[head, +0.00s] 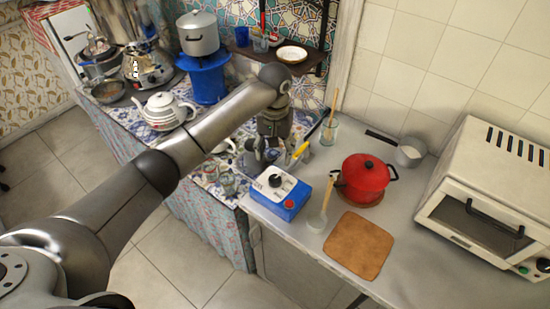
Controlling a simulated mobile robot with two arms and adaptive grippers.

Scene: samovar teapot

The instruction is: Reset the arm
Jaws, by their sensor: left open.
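My left gripper (262,158) hangs at the end of my left arm, which comes in from the lower left. It points down above the near end of the patterned counter, behind the blue box with a dial (287,192). It is open, and I see nothing held in it. A white striped teapot (166,111) stands on the patterned cloth to the left of the gripper, beyond my arm. The samovar (148,66) stands farther back at the left. My right gripper is not in view.
A red pot (364,180), a brown board (358,245) and a white toaster oven (492,195) occupy the right counter. Glasses (228,182) stand close to the gripper. A grey pot (198,34) sits on a blue stove (205,80). Open floor lies at the lower left.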

